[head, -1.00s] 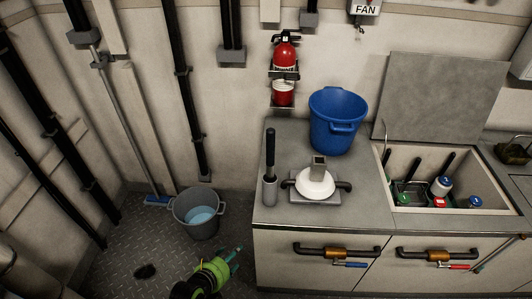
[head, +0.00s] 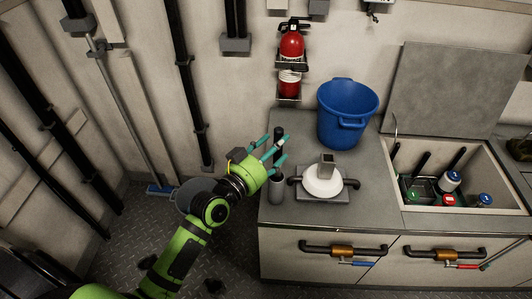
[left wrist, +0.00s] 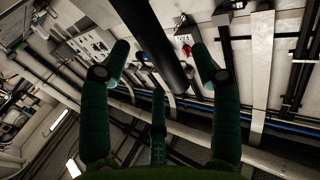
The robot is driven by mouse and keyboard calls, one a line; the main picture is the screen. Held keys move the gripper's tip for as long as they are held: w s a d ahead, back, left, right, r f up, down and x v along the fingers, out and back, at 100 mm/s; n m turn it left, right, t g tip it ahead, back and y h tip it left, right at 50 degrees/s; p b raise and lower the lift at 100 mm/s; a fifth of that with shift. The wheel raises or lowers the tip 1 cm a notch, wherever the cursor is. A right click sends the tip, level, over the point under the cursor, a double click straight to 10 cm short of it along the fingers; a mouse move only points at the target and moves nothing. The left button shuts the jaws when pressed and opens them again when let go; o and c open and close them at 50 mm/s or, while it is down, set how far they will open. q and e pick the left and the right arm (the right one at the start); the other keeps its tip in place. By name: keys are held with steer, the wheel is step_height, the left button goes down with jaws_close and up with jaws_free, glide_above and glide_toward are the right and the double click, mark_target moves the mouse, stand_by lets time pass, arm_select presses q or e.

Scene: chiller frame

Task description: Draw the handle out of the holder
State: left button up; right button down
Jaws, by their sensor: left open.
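The black handle (head: 278,133) stands upright in the grey cylindrical holder (head: 275,191) near the left edge of the counter. My left gripper (head: 273,151) is open at the handle, level with its middle, and its teal fingers hide part of it. In the left wrist view the dark shaft of the handle (left wrist: 158,45) runs between the spread fingers (left wrist: 160,78). I cannot tell whether any finger touches it. My right gripper is not in view.
A white round fixture (head: 322,181) on a grey plate sits just right of the holder. A blue bucket (head: 346,112) stands behind it. An open bin (head: 398,214) with bottles is at the right. A grey bucket (head: 188,199) stands on the floor, partly behind my arm.

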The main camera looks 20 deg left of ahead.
arm_select(q)
steer(key=shift+x, duration=1.25)
